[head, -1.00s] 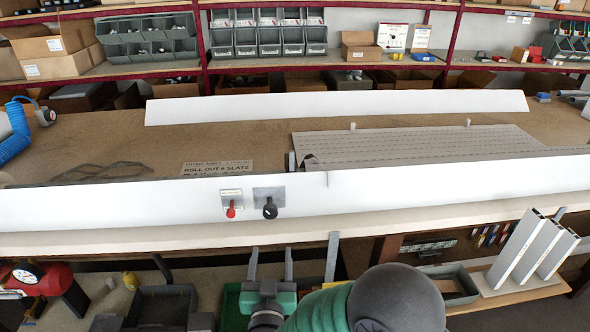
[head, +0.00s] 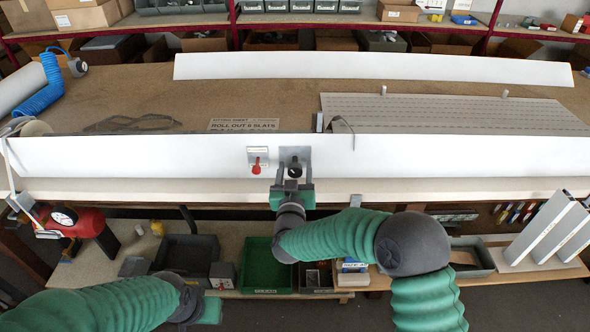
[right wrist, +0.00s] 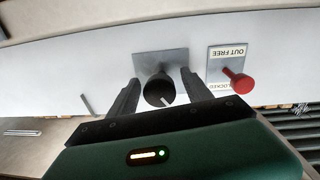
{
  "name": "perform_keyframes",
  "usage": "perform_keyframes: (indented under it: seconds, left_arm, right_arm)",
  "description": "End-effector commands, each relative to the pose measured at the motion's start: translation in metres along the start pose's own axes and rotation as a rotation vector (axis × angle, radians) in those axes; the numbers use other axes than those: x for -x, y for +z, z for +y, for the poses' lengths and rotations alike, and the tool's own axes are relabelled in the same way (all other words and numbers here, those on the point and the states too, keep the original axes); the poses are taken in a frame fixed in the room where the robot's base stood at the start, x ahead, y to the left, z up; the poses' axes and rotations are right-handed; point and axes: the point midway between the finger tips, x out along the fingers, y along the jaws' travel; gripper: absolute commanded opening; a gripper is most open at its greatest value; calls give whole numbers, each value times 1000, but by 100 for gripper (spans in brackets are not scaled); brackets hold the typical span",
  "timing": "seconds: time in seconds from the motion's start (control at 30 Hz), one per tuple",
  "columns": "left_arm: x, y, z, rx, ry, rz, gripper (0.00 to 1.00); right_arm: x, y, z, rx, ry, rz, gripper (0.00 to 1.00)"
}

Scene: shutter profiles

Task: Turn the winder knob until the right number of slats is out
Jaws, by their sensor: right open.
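The black winder knob (head: 294,171) sits on a grey plate on the front of the long white profile (head: 400,160). My right gripper (head: 293,165) is open, its fingers on either side of the knob; the right wrist view shows the knob (right wrist: 158,90) between the spread fingers (right wrist: 160,79), with a small pale mark at its edge. Contact is unclear. A red lever (right wrist: 238,82) stands beside it on a plate marked OUT FREE and LOCKED. The grey slatted curtain (head: 450,112) lies behind the profile. My left gripper (head: 210,310) is low, its fingers hidden.
A sign (head: 243,125) on the bench reads ROLL OUT and SLATS, its number seemingly 6. Another white profile (head: 370,67) lies at the back. Bins, including a green one (head: 265,265), stand on the shelf below. A blue hose (head: 40,90) lies at left.

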Motion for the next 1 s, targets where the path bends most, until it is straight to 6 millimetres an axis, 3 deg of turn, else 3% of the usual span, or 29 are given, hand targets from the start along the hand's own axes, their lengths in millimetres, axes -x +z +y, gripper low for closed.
perform_keyframes:
  seconds: [0.27,0.7,1.0]
  left_arm:
    - [0,0,0,0,0,0,36]
    - [0,0,0,0,0,0,36]
    - [-2,0,0,0,0,0,36]
  right_arm:
    - [-2,0,0,-1,0,0,55]
    - [-1,0,-1,-1,-1,-1,0]
    - [-1,1,-1,-33,-2,-3,0]
